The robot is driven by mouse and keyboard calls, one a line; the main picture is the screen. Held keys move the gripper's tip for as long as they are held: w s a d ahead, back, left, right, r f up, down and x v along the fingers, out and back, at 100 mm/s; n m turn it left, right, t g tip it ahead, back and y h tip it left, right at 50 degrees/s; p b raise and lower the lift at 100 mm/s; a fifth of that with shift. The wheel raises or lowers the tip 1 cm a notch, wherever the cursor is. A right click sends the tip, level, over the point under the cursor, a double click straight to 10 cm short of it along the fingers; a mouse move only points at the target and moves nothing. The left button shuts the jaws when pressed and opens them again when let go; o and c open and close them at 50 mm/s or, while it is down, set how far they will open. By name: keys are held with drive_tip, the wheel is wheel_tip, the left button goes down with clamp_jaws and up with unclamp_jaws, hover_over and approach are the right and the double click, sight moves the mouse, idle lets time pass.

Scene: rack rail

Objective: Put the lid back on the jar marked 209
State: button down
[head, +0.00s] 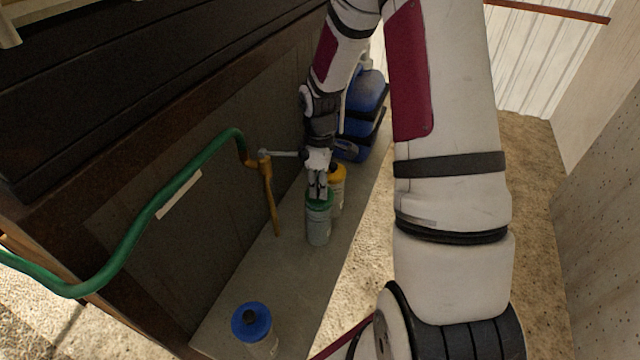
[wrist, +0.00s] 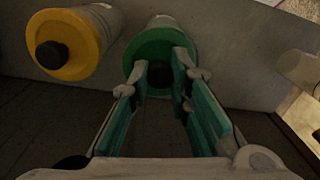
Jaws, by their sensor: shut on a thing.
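A pale grey jar (head: 318,232) stands on the shelf with a green lid (head: 319,208) at its top. In the wrist view the green lid (wrist: 150,48) with its black knob (wrist: 160,74) lies at the fingertips. My gripper (head: 318,190) is above this jar, its fingers shut on the knob; it also shows in the wrist view (wrist: 161,76). I cannot tell whether the lid is fully seated. A yellow-lidded jar (head: 338,178) stands just behind, and a blue-lidded jar (head: 254,322) stands at the near end. No jar number is readable.
The shelf (head: 285,275) is narrow, with a dark panel along its left side. A green hose (head: 150,215) and a brass tap (head: 268,185) stand left of the jars. Blue containers (head: 362,105) sit at the far end. The shelf between the green-lidded and blue-lidded jars is clear.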

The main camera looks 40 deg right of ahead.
drive_tip(key=shift+s+a+r+p, duration=0.3)
drive_tip(key=shift+a+r+p, duration=0.05)
drive_tip(key=shift+a+p, duration=0.15)
idle(0.8)
drive_tip(key=shift+f, duration=0.2)
idle(1.6)
drive_tip(key=c, duration=0.9)
unclamp_jaws()
drive_tip(key=shift+c, duration=0.2)
drive_tip(key=shift+r+p, duration=2.05)
drive_tip(key=shift+r, duration=1.5)
drive_tip(key=shift+c, duration=0.2)
